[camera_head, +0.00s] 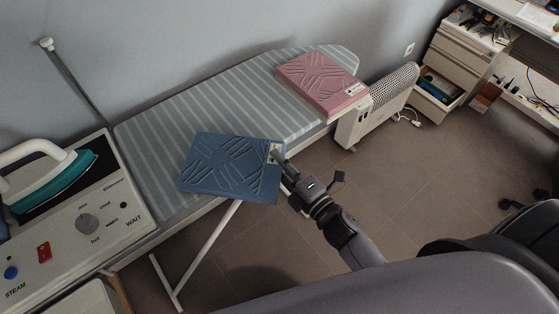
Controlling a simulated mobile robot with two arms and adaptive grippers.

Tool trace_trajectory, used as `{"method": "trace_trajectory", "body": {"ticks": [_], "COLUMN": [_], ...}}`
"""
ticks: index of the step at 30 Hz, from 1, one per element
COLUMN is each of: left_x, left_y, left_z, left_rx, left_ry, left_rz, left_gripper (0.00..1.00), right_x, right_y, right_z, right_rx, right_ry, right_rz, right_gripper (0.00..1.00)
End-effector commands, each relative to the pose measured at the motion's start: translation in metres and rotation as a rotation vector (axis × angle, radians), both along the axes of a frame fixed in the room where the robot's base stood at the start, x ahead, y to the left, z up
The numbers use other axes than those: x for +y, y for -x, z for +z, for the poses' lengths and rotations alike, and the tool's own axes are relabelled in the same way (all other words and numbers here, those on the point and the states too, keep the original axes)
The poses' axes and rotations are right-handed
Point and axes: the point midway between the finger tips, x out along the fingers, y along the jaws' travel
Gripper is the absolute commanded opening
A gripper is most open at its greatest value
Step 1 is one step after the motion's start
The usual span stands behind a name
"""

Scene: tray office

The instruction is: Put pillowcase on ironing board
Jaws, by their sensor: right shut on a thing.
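A blue folded pillowcase (228,168) with a raised line pattern and a small white label is over the front edge of the ironing board (160,143). I cannot tell whether it touches the board. My right gripper (280,156) is shut on its right edge, by the label. A pink folded pillowcase (320,80) of the same pattern lies near the far right end of the striped grey board. My left gripper is not in view.
A steam station (92,222) with a teal iron (60,180) stands at the board's left end. A white heater (372,110) stands at the right, before a drawer unit (455,62). The board between iron and pink pillowcase has free room behind the blue one.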

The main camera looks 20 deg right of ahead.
Motion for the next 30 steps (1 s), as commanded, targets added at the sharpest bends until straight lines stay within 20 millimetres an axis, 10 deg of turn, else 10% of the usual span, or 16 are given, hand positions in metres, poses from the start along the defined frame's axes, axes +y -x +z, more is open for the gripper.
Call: {"method": "trace_trajectory", "body": {"ticks": [7,8,16,30], "left_x": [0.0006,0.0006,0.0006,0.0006], "left_y": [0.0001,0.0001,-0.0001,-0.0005], "left_z": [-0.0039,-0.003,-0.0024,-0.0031], "left_rx": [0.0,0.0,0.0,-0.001], "left_ry": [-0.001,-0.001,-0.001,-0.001], "left_rz": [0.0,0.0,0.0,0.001], "left_gripper": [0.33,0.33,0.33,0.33], "right_x": [0.0002,0.0,0.0001,-0.0031], "right_y": [-0.0003,-0.0001,0.0,0.0092], "right_z": [-0.0037,-0.0032,-0.0027,-0.0022], "right_rx": [-0.001,0.0,0.0,0.003], "right_ry": [-0.001,0.0,0.0,0.0], "right_rz": [0.001,0.0,0.0,0.0], "right_gripper": [0.0,0.21,0.39,0.4]}}
